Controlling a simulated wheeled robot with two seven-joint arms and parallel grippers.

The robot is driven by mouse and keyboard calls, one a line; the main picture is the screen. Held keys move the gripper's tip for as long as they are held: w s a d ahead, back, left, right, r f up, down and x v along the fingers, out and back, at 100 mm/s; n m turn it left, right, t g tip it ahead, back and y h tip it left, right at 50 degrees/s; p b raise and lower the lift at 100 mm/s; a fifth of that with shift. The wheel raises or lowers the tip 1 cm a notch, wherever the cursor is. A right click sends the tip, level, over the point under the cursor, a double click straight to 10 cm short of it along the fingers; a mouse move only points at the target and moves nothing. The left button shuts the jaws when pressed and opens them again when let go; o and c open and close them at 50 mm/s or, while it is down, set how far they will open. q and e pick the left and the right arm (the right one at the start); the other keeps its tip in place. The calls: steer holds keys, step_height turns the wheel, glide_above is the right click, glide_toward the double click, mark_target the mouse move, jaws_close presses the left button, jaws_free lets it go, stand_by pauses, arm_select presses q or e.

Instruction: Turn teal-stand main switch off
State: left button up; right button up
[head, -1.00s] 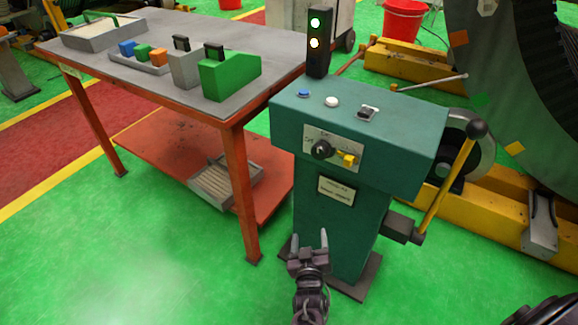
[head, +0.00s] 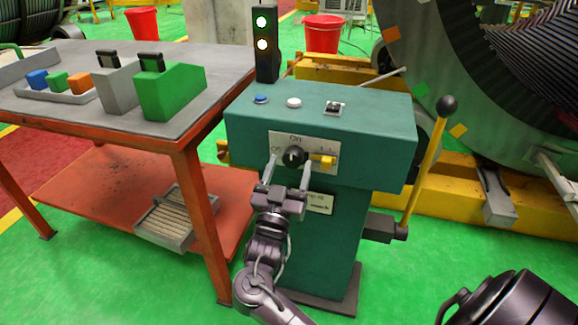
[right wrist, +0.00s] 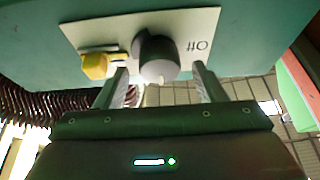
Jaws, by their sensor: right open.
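The teal stand (head: 385,150) is in the middle of the head view. Its black round main switch knob (head: 295,156) sits on a pale plate (head: 333,146), with "ON" above it and "Off" to its left. The white mark on the knob looks about upright, towards "ON". My right gripper (head: 289,164) is open in front of the plate, one finger on each side of the knob. In the right wrist view the knob (right wrist: 157,58) shows between the fingertips of the gripper (right wrist: 160,70), with gaps at both sides. My left gripper is not in view.
A yellow switch (head: 325,161) sits right of the knob, near the right finger. A yellow lever (head: 428,165) rises on the stand's right. The stand's top has buttons and a lit signal tower (head: 265,45). A grey-topped table (head: 180,122) stands close on the left.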

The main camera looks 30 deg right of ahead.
steer(key=shift+w+d+r, duration=0.2)
steer(key=shift+w+d, duration=0.15)
steer(key=shift+c, duration=0.2)
